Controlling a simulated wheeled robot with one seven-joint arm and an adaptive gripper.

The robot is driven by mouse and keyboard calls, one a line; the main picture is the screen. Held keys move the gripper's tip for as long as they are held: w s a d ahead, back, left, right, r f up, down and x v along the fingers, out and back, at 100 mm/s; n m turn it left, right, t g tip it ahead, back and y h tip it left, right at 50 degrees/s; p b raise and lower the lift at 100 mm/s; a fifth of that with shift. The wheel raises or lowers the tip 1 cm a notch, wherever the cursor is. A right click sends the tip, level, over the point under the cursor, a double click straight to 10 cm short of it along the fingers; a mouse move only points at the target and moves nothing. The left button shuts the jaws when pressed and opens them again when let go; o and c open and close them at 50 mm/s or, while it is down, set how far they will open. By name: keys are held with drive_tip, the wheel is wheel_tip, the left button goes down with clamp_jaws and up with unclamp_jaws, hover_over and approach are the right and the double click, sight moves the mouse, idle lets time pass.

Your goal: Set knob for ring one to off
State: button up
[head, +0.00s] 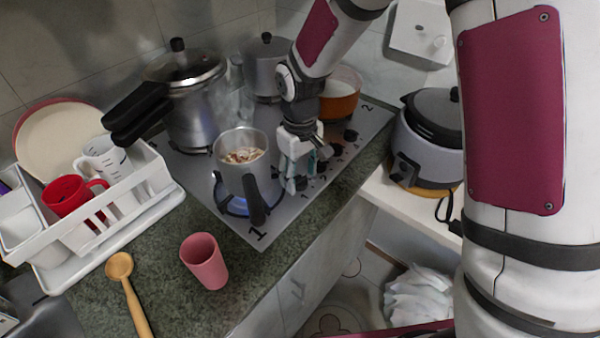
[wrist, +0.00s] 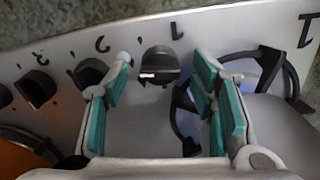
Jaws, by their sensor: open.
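In the wrist view, a black knob (wrist: 160,65) stands just below the upside-down "1" mark on the steel cooktop. My gripper (wrist: 162,58) is open, with one teal-padded finger on each side of this knob and visible gaps to it. A blue flame (wrist: 245,75) burns at the ring to the right. In the head view, my gripper (head: 290,186) points down at the knob row by the cooktop's front edge and hides the ring-one knob. The flame (head: 236,206) shows under a steel saucepan (head: 240,175) near the large "1" corner mark.
More knobs (wrist: 90,75) sit left of the fingers in the wrist view. The saucepan's black handle (head: 257,203) points frontward beside my gripper. A pressure cooker (head: 195,110), a grey pot (head: 268,70) and an orange pot (head: 340,100) stand behind. A pink cup (head: 205,262) stands on the counter.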

drive_tip(key=shift+f, duration=0.2)
drive_tip(key=shift+c, duration=0.3)
drive_tip(key=c, duration=1.1)
